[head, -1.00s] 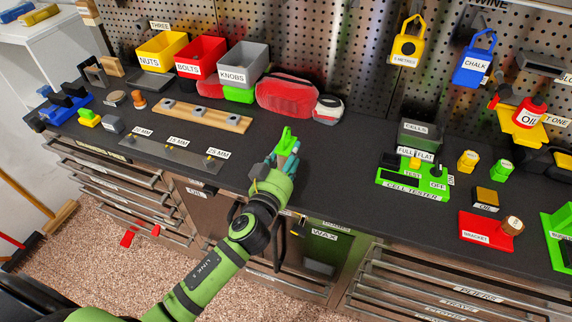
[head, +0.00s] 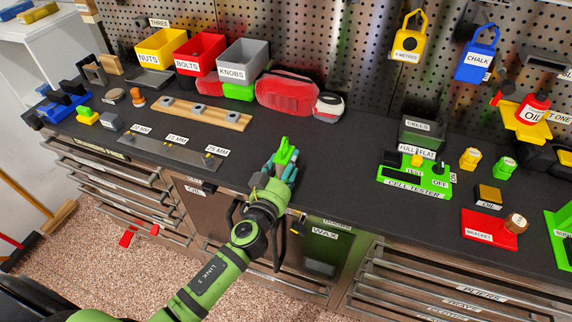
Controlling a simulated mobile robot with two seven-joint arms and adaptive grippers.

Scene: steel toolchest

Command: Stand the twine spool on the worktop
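I cannot pick out a twine spool with certainty in the head view. My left gripper (head: 284,155) is low over the front part of the dark worktop (head: 336,165), right of the metal strip with size labels. Its bright green tip and teal finger parts are close together. I cannot tell whether they are apart, closed or around something. My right gripper is not in view.
Yellow, red and grey bins (head: 243,63) and a red pouch (head: 287,91) stand along the back. A green cell tester (head: 414,185) and a red bracket block (head: 484,229) are on the right.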

